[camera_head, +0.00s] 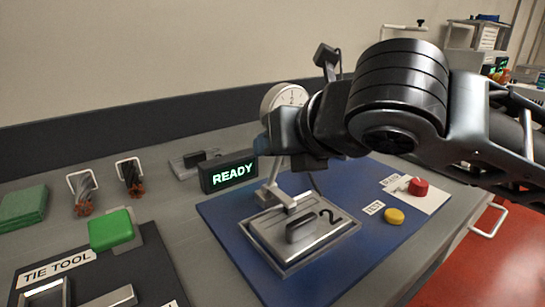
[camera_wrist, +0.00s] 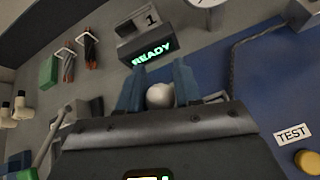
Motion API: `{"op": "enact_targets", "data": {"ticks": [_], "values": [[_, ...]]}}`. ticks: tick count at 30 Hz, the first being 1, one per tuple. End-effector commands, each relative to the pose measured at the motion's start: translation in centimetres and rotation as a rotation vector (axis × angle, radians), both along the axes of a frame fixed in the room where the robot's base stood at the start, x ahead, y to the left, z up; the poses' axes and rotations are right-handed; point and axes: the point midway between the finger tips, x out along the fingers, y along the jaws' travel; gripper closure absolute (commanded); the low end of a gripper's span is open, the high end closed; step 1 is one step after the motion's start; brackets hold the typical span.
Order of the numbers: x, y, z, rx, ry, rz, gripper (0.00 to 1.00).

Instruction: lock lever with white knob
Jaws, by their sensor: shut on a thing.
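The white knob (camera_wrist: 160,95) shows in the wrist view between the two blue fingers of my gripper (camera_wrist: 159,88), which is shut on it. In the head view, my gripper (camera_head: 268,145) is mostly hidden behind my own wrist, and the knob cannot be seen there. Below it in the head view, a metal lever linkage (camera_head: 273,182) rises at the back of a grey metal fixture (camera_head: 268,232) marked 2. The fixture sits on a blue mat (camera_head: 225,222). How far the lever is swung is hard to tell.
A READY display (camera_head: 230,174) and a round gauge (camera_head: 283,97) stand close by. A yellow button (camera_head: 394,216) and a red button (camera_head: 418,187) are at the right. A green block (camera_head: 111,229) and cable bundles (camera_head: 131,178) are at the left.

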Motion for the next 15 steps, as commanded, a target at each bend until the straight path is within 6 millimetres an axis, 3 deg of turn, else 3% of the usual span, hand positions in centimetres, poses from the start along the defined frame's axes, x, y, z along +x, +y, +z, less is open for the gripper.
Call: {"op": "enact_targets", "data": {"ticks": [15], "values": [[-0.24, -0.20, -0.08, 0.018, -0.027, 0.000, 1.00]]}}
